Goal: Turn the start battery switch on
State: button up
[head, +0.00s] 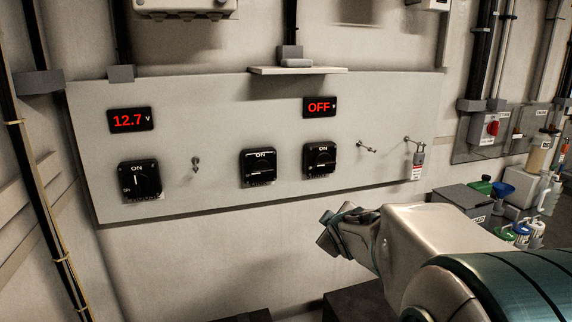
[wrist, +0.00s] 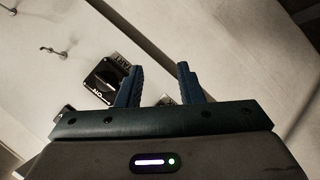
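Three black rotary switches are on the pale wall panel: the left switch (head: 140,182), the middle switch (head: 258,167) and the right switch (head: 319,159). The left one's pale handle mark stands upright; those of the other two look roughly level. My gripper (head: 334,232) is below and in front of the panel, apart from the switches. In the wrist view my gripper (wrist: 159,82) is open and empty.
A red display (head: 130,120) reads 12.7 V above the left switch; another display (head: 319,107) reads OFF above the right one. Hooks project from the panel, one holding a tag (head: 418,164). A small shelf (head: 297,70) tops the panel. Bottles and a grey box (head: 462,200) stand right.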

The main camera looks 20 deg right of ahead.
aim_at(328, 164)
jog(key=w+d+r+n+t+y, duration=0.4)
jog(key=w+d+r+n+t, duration=0.25)
jog(key=w+d+n, duration=0.35)
jog(key=shift+n, duration=0.6)
jog(key=w+p, duration=0.1)
jog(key=w, duration=0.3)
jog(key=w+a+p, duration=0.1)
jog(key=w, duration=0.3)
jog(key=w+a+p, duration=0.1)
jog(key=w+p, duration=0.1)
jog(key=w, duration=0.2)
jog(key=shift+w+f, duration=0.25)
jog(key=shift+w, duration=0.1)
grip_shut()
